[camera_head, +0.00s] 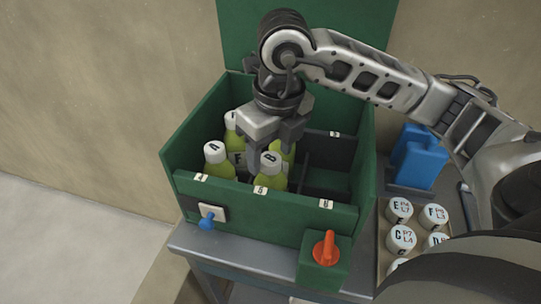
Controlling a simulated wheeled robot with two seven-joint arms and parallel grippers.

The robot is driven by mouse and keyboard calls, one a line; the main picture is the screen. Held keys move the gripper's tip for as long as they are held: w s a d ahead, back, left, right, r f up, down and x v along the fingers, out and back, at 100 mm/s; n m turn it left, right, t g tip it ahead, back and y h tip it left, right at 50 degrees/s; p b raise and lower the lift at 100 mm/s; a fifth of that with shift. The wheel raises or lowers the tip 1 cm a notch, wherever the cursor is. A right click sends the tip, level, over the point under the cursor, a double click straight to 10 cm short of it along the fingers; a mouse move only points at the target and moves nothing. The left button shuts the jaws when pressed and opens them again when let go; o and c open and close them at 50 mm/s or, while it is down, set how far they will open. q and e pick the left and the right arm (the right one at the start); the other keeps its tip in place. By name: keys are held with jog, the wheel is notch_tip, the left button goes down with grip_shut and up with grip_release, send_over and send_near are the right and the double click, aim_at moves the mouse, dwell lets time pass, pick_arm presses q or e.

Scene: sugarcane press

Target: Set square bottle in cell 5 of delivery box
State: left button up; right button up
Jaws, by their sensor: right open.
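The delivery box (300,225) is an open green box with dark dividers. Bottles with yellow-green contents and white caps stand in its left and middle cells. The bottle with cap A (218,165) is at the front left. The bottle with cap B (270,172) is at the front middle, behind a small rim label. Another bottle (231,121) shows behind A, and one more is partly hidden behind my gripper. My right gripper (272,148) is open, pointing down, just above and behind cap B. I cannot tell whether its fingers touch a bottle. My left gripper is out of view.
The box's right-hand cells (326,180) look empty. A blue knob (207,220) and an orange-red handle (326,248) stick out at the front. Blue containers (421,160) and several lettered white caps (402,238) stand to the right. A green raised panel (235,40) is behind.

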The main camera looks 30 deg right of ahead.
notch_tip(320, 180, up, 10)
jog(key=s+p, duration=0.1)
jog(key=shift+s, duration=0.15)
jog(key=shift+f, duration=0.1)
dwell(0.4)
